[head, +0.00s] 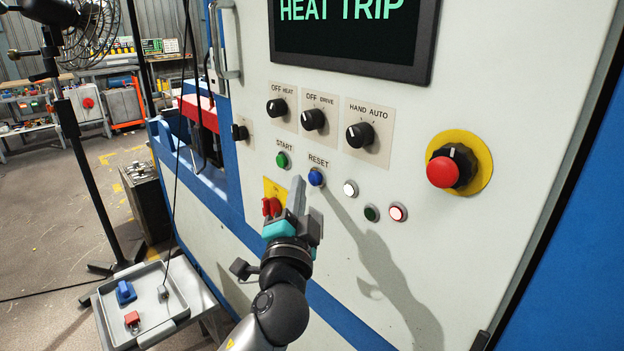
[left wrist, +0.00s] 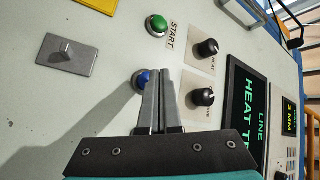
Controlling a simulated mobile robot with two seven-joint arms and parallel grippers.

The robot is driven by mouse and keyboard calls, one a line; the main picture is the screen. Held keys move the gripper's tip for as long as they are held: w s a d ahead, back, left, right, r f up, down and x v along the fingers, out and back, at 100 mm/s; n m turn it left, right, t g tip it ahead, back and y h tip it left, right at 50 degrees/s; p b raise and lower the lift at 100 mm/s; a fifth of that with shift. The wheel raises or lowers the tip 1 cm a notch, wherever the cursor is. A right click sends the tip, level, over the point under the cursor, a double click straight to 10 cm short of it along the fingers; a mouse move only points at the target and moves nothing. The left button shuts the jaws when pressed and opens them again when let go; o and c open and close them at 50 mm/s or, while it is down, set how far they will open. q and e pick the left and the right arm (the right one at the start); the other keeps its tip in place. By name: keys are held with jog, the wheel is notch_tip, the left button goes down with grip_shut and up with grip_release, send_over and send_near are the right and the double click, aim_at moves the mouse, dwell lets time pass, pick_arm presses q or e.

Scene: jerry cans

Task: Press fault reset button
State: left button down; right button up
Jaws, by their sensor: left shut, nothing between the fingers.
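The blue button (head: 316,177) under the RESET label sits on the pale control panel (head: 420,250). In the left wrist view the blue button (left wrist: 139,79) shows just left of the fingertips, partly covered by a finger. My left gripper (head: 298,190) is shut and empty, its fingers pointing at the panel, with the tips just left of the blue button in the head view. I cannot tell whether the tips touch the panel or the button. The display (head: 355,30) reads HEAT TRIP in green. My right gripper is in neither view.
A green START button (head: 282,160) is left of the blue one; white (head: 350,188), green (head: 370,213) and red (head: 397,212) lights are to the right. Three black knobs (head: 313,119) are above. A large red mushroom button (head: 443,171) is far right. A tray (head: 140,333) stands lower left.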

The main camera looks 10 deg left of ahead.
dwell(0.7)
pick_arm(q)
jog(key=shift+w+d, duration=0.3)
jog(key=shift+w, duration=0.05)
jog(key=shift+w+d, duration=0.25)
jog(key=shift+w, duration=0.05)
dwell(0.6)
jog(key=shift+s+a, duration=0.55)
jog(key=shift+s, duration=0.15)
jog(key=shift+s+a+p, duration=0.2)
jog(key=shift+s+a, duration=0.55)
jog(key=shift+s, duration=0.25)
jog(key=shift+s+a+p, duration=0.2)
jog(key=shift+s+a, duration=0.55)
jog(key=shift+s, duration=0.2)
